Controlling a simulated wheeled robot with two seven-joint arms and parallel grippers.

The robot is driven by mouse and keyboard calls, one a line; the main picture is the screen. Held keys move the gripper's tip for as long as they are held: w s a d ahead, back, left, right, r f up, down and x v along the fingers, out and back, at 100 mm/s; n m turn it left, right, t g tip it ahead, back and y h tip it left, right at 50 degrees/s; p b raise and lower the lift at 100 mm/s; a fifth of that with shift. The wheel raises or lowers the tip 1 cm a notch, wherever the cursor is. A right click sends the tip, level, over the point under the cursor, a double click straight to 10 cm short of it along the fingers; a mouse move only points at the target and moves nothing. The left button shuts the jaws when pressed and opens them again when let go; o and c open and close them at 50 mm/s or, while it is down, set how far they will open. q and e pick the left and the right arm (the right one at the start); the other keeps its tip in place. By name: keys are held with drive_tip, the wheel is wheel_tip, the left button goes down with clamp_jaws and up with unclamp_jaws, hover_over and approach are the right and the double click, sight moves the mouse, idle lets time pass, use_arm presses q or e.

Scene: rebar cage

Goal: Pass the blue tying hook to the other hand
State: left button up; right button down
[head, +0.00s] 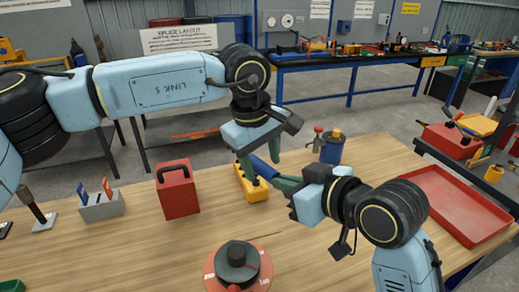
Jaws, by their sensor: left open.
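The blue tying hook (264,168) is in the air above the table, its blue handle slanting down to the right. My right gripper (283,183), with green fingers, is shut on the lower right end of the handle. My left gripper (258,158) points down from above. Its green fingers are open, with the handle's upper left part at or between them. I cannot tell whether they touch it. The hook's metal end is not clearly visible.
A yellow holder (252,188) stands just below the grippers. A red box (177,190) and a grey rack (101,206) are to the left. A red round base with a dark spool (238,265) is in front. A blue-grey can (331,148) and red tray (457,203) are right.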

use_arm(q)
drive_tip(key=shift+c, duration=0.2)
drive_tip(key=c, duration=0.9)
clamp_jaws()
use_arm(e)
drive_tip(key=c, duration=1.5)
unclamp_jaws()
drive_tip(key=shift+c, duration=0.2)
